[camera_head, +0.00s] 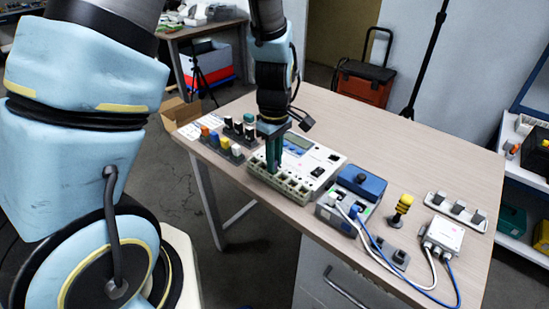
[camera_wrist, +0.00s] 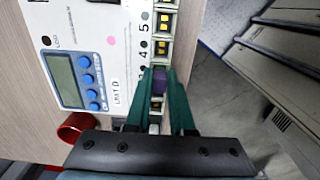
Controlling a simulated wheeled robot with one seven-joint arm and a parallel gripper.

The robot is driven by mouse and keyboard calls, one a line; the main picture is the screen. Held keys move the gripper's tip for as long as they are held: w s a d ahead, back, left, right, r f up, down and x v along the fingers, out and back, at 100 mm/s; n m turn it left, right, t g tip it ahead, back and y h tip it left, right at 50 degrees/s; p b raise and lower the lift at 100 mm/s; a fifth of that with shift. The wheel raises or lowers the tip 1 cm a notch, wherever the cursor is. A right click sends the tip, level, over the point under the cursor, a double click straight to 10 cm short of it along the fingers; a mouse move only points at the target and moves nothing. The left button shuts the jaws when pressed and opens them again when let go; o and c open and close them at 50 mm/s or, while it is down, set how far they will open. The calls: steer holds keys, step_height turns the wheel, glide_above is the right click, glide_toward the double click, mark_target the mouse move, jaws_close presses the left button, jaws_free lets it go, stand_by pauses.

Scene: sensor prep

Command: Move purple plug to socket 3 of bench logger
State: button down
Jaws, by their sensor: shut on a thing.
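The bench logger (camera_head: 318,166) is a white box on the table, with a display, knobs and a row of sockets along its front edge. In the wrist view its face (camera_wrist: 112,28) shows blue knobs and sockets numbered 4 and 5, each with yellow inside. My gripper (camera_head: 273,167) points down over the socket row. Its green fingers (camera_wrist: 160,78) are shut on the purple plug (camera_wrist: 157,86), on the row just past socket 4. I cannot tell whether the plug is seated or just above.
A rack of coloured plugs (camera_head: 221,146) stands left of the logger. A blue-topped device (camera_head: 358,185) with cables stands close on its right. Further right are a yellow-topped button (camera_head: 404,203) and a white box (camera_head: 444,234). The table's back right is clear.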

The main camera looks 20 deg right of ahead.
steer(key=shift+f, duration=0.15)
steer(key=c, duration=0.5)
jaws_free()
steer(key=shift+c, duration=0.2)
steer(key=shift+r+p, duration=3.35)
steer(key=shift+r, duration=0.2)
